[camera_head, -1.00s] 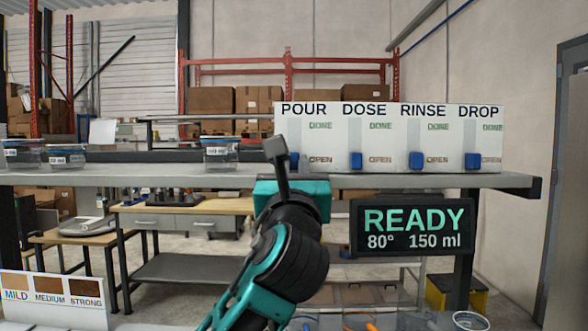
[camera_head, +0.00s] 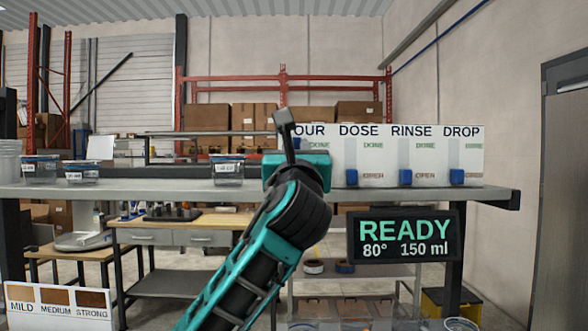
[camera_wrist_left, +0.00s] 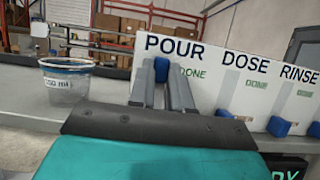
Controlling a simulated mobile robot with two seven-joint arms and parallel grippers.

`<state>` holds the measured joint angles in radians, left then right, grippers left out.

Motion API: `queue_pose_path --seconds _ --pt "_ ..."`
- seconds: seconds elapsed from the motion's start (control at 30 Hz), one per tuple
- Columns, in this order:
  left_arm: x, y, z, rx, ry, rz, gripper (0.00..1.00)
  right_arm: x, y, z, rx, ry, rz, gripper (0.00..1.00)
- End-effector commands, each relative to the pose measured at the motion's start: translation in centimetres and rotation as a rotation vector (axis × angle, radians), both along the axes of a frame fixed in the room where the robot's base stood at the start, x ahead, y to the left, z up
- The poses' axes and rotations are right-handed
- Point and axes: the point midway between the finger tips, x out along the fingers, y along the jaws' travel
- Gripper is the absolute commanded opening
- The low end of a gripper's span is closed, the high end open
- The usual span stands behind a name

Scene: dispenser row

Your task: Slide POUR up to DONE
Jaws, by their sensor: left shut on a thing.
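The white dispenser panel (camera_head: 415,150) stands on the shelf with columns labelled POUR, DOSE, RINSE and DROP. My left gripper (camera_head: 285,122) is in front of the POUR column and covers part of its label in the head view. In the left wrist view my left gripper's fingers (camera_wrist_left: 162,85) are shut on the blue POUR slider (camera_wrist_left: 161,68). That slider sits high, about level with the green DONE mark (camera_wrist_left: 195,73) beside it. The blue DOSE slider (camera_head: 352,177), RINSE slider (camera_head: 405,177) and DROP slider (camera_head: 457,177) sit low. My right gripper is not in view.
A display (camera_head: 404,236) under the shelf reads READY, 80°, 150 ml. Clear containers stand on the shelf to the left, the nearest (camera_head: 228,171) just left of my gripper. A MILD, MEDIUM, STRONG card (camera_head: 60,305) is at lower left.

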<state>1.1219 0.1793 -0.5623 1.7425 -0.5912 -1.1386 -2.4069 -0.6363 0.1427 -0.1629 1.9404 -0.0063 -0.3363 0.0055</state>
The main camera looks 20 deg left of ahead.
Motion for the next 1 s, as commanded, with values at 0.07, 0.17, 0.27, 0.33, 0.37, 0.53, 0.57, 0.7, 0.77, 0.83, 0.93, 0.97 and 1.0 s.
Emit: queue_pose_path --seconds 0.07,0.17,0.27,0.33,0.37,0.53,0.57,0.7,0.77,0.83,0.93,0.97,1.0 --pt "0.0 0.0 0.4 0.002 -0.005 -0.001 0.0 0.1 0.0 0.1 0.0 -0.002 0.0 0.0" --pt "-0.1 0.0 0.4 0.002 -0.006 -0.001 0.0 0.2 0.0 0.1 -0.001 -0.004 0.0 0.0" --pt "-0.1 0.0 0.5 0.002 -0.008 -0.001 0.0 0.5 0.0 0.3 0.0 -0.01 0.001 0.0" --pt "-0.1 0.1 0.6 0.002 -0.009 -0.001 0.2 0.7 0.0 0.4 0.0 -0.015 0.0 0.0" --pt "-0.1 0.1 0.6 0.002 -0.009 0.0 0.23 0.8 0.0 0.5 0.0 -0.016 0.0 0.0" --pt "-0.1 0.0 0.4 0.002 -0.006 -0.001 0.39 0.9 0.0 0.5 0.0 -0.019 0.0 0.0" --pt "-0.1 0.0 0.4 0.002 -0.006 -0.001 0.42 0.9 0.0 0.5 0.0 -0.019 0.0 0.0" --pt "0.0 0.0 0.3 0.002 -0.003 -0.001 0.45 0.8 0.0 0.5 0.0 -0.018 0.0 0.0" --pt "0.0 0.0 0.3 0.002 -0.003 -0.001 0.45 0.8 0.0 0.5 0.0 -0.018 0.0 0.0" --pt "-0.1 0.0 0.3 0.002 -0.003 -0.001 0.45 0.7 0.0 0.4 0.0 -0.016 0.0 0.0" --pt "-0.6 -0.2 0.0 0.003 -0.004 -0.001 0.45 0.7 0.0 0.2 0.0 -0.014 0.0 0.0" --pt "-0.8 -0.2 -0.2 0.003 -0.004 -0.001 0.45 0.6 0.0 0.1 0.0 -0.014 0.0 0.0" --pt "-1.3 -0.4 -0.4 0.003 -0.004 -0.001 0.45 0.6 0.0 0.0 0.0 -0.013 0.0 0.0"
